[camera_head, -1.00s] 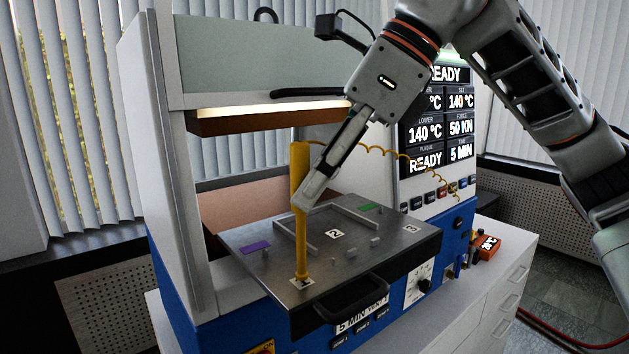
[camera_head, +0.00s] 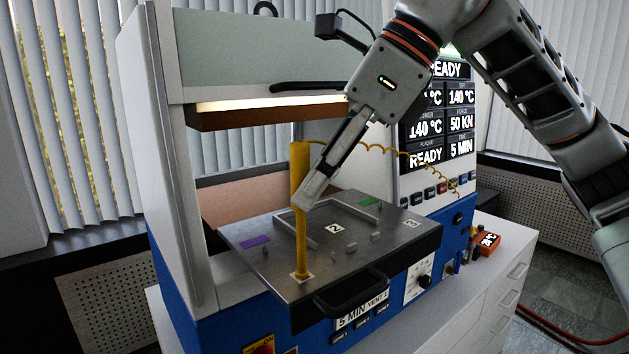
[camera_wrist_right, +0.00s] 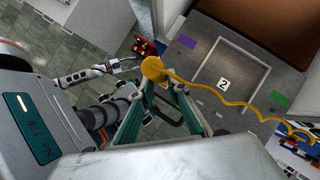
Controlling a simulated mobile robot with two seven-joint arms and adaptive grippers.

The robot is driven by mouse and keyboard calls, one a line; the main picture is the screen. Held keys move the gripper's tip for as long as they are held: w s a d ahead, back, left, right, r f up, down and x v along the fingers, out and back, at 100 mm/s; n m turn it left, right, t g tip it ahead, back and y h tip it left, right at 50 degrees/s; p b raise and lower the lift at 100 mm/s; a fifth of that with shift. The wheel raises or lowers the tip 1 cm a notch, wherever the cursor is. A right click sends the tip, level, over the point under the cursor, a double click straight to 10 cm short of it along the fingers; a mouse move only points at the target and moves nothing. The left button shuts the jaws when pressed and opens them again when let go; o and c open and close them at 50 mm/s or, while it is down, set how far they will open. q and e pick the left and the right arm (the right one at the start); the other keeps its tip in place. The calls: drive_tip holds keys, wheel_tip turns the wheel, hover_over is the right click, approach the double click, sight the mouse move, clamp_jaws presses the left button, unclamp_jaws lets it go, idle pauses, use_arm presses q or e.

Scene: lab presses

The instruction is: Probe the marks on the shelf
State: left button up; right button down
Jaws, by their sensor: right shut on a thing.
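My right gripper (camera_head: 312,192) is shut on the yellow probe (camera_head: 299,165) and holds it upright. The probe's thin tip meets the shelf at the white mark (camera_head: 301,277) near the front left corner; the tip covers most of this mark. The grey metal shelf (camera_head: 270,272) also bears mark 2 (camera_head: 334,229) in the middle and mark 3 (camera_head: 412,224) at the right. In the right wrist view the probe's round top (camera_wrist_right: 153,68) sits between the green-edged fingers, and mark 2 (camera_wrist_right: 223,84) shows. Part of my left gripper (camera_wrist_right: 85,76) seems to show there; its jaws are unclear.
A coiled yellow cord (camera_head: 385,151) runs from the probe to the right. The shelf has a black handle (camera_head: 350,293), low raised bars, and purple (camera_head: 256,242) and green (camera_head: 370,202) patches. The brown upper platen (camera_head: 260,115) hangs above. An orange meter (camera_head: 489,243) stands at the right.

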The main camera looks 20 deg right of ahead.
sight(299, 142)
drive_tip(key=shift+r+p, duration=2.15)
drive_tip(key=shift+r, duration=1.9)
drive_tip(key=shift+d, duration=0.1)
